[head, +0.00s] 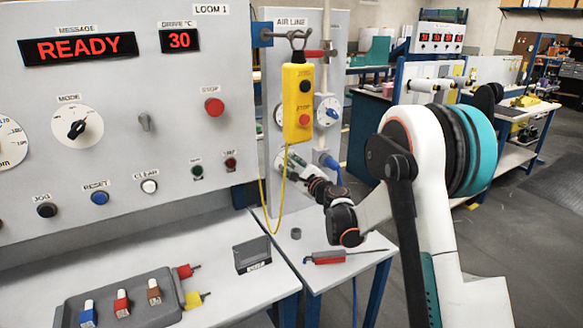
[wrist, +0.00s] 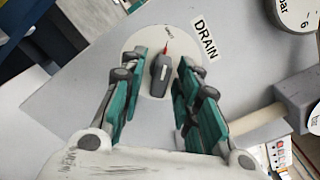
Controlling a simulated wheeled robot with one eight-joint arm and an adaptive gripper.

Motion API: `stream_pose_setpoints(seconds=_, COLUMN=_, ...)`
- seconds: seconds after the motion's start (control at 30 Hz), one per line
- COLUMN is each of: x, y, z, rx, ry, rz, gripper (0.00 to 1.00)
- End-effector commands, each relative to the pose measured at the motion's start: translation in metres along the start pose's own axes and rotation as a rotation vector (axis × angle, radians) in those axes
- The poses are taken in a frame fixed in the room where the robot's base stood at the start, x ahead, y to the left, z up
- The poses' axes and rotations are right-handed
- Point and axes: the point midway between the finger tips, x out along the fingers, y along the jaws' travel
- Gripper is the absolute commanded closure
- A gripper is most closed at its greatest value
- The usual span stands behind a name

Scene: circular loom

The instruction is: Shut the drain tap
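The drain tap is a dark grey knob (wrist: 160,77) with a light stripe, on a round white plate (wrist: 136,45) beside the DRAIN label (wrist: 205,39). A thin red mark extends from the knob towards small lettering that I cannot read. My gripper (wrist: 163,66) is open, with one teal finger on each side of the knob. I see gaps between the fingers and the knob, and cannot tell any contact. In the head view my gripper (head: 294,166) is at the lower part of the air line panel (head: 272,80), and the knob is hidden there.
A yellow pendant (head: 298,102) hangs just above my gripper, its yellow cable looping down to the left. A grey block fitting (wrist: 296,97) and a gauge (wrist: 297,12) are right of the tap. A red-handled screwdriver (head: 328,257) lies on the table below.

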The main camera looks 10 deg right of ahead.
Motion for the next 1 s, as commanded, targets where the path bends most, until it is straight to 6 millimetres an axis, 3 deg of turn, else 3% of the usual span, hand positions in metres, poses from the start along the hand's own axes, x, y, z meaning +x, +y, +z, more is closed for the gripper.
stream_pose_setpoints(seconds=0.33, x=-0.003, y=-0.001, z=0.0, rx=0.003, ry=0.0, rz=-0.001, gripper=0.67)
stream_pose_setpoints(seconds=0.8, x=-0.062, y=0.0, z=0.0, rx=0.003, ry=0.0, rz=-0.001, gripper=0.67)
stream_pose_setpoints(seconds=1.0, x=-0.07, y=0.0, z=0.0, rx=0.004, ry=0.0, rz=-0.001, gripper=0.67)
